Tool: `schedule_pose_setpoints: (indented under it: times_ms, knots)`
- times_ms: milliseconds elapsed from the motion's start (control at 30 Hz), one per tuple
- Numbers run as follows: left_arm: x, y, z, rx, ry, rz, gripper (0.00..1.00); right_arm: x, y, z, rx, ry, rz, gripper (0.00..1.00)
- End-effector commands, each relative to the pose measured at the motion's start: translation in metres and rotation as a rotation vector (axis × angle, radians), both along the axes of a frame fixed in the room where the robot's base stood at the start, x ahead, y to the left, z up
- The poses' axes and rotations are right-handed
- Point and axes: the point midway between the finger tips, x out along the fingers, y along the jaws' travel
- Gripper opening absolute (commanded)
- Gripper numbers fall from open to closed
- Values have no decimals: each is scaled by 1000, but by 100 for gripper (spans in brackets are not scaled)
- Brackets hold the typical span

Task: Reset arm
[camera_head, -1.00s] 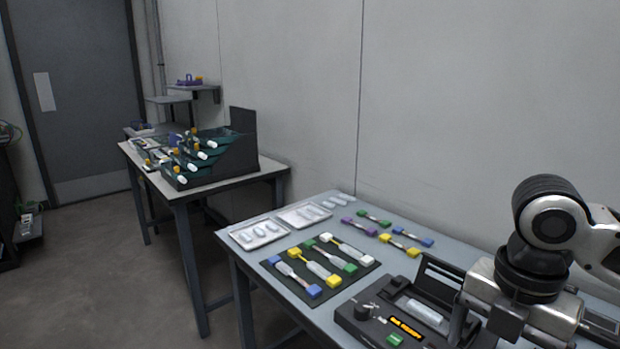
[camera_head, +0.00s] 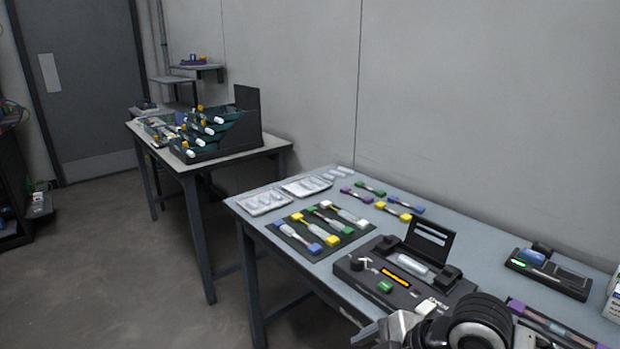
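One of my arms shows at the bottom right, with a silver and black part low in front of the near table. No fingertips are visible, and I cannot tell whether a gripper is open or shut. My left arm is not in view. The black splicer (camera_head: 405,275) stands on the near table (camera_head: 480,240) with its lid raised, an orange display strip and a green button on its front. A clear piece lies in its open top. The arm part is in front of and below the splicer, apart from it as far as I can see.
A dark mat (camera_head: 318,232) with several coloured-end fibre pieces lies left of the splicer. White trays (camera_head: 264,202) and loose coloured connectors (camera_head: 397,210) lie behind. A small black device (camera_head: 548,273) sits at right. A second table (camera_head: 240,155) holds a tiered bin rack (camera_head: 212,135).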

Motion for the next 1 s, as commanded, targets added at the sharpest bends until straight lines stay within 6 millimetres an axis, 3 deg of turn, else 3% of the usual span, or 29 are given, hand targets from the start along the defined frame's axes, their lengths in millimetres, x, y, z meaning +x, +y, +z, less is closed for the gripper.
schedule_pose_setpoints:
  times_ms: [33, 100, 200, 333, 500, 700, 1000]
  knots:
    - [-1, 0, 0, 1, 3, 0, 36, -7, 15, -15, 100, 27, -98, 89]
    - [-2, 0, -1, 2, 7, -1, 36, -9, 25, -29, 220, 45, -252, 89]
    - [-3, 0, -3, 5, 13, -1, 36, -15, 27, -49, 374, 70, -482, 89]
    - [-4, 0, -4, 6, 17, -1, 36, -32, 10, -77, 528, 94, -785, 89]
    - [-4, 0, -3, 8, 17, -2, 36, -66, -26, -108, 626, 86, -1089, 89]
    - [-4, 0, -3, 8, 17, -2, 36, -93, -50, -123, 653, 62, -1236, 89]
    - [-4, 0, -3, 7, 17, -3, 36, -95, -52, -123, 657, 58, -1248, 89]
